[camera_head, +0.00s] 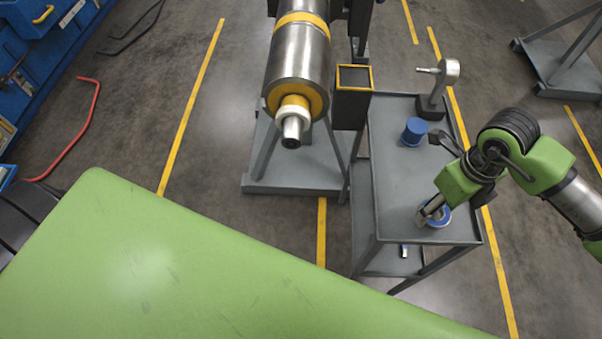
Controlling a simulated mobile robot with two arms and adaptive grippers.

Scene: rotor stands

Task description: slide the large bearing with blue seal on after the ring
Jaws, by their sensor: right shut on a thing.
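The large bearing with blue seal (443,218) is at the near end of the grey cart, a metal ring with a blue face. My right gripper (430,212) is shut on its left side; the fingers hide part of it. I cannot tell whether the bearing touches the cart top. The rotor (298,55) is a steel cylinder with yellow bands. Its stepped shaft end (291,132) points toward me and is bare at the tip. A pale ring (294,107) sits around the shaft close to the yellow end face. My left gripper is not in view.
The grey cart (392,165) has a raised rim and a lower shelf. A blue cylinder (414,131) and a grey stand with a peg (437,92) are on its far half. A dark yellow-rimmed box (352,97) stands between rotor and cart. The cart's middle is clear.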

